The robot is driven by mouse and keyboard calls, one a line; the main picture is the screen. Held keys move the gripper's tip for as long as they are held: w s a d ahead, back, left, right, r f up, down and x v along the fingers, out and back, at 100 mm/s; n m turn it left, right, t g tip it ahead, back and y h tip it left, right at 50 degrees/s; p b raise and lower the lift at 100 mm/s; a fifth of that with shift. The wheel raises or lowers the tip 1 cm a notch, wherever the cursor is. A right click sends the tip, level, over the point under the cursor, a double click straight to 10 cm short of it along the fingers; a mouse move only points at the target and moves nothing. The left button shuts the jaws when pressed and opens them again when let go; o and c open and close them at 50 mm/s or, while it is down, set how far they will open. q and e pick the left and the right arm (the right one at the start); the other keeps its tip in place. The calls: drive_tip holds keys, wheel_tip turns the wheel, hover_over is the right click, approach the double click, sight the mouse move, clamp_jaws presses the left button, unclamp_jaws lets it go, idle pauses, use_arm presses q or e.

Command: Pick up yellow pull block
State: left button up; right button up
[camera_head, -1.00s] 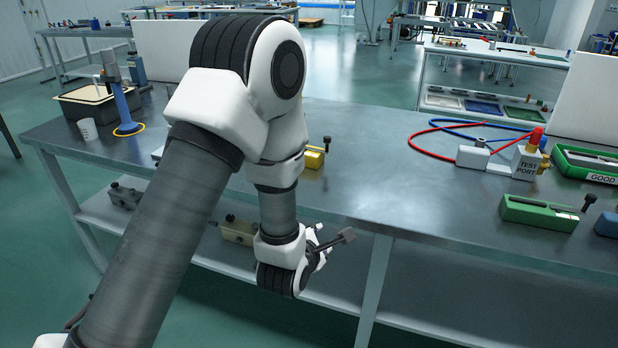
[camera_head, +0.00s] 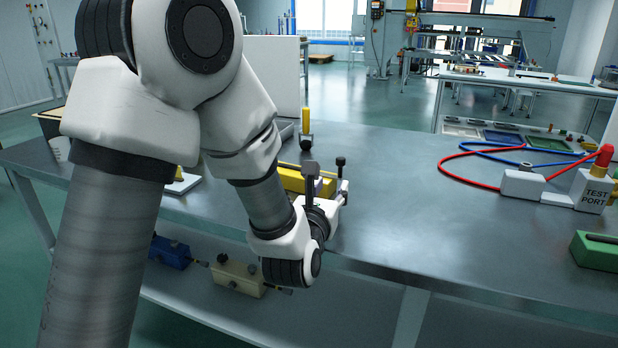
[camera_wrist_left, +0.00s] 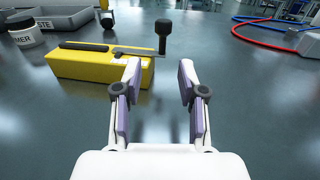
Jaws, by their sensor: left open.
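The yellow pull block (camera_wrist_left: 80,67) lies on the grey table in the left wrist view, left of centre. A dark bar lies on its top, and a metal strip runs right to an upright black knob (camera_wrist_left: 163,34). In the head view the yellow block (camera_head: 292,180) shows partly behind my left arm. My left gripper (camera_wrist_left: 158,68) is open and empty. Its left finger overlaps the block's right end in the wrist view, and the knob appears beyond the gap between the fingers. I cannot tell whether it touches. The gripper (camera_head: 328,172) also shows in the head view. My right gripper is out of view.
A jar (camera_wrist_left: 24,33) and a grey waste bin (camera_wrist_left: 72,18) stand behind the block. A white test port (camera_head: 592,190) with red and blue hoses stands at the right, near a green block (camera_head: 598,250). The table's middle is clear. The shelf below holds other blocks.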

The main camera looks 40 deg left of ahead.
sight(340, 171)
use_arm(q)
drive_tip(key=x, duration=0.8)
drive_tip(key=shift+d+r, duration=0.15)
drive_tip(key=shift+r, duration=0.1)
clamp_jaws()
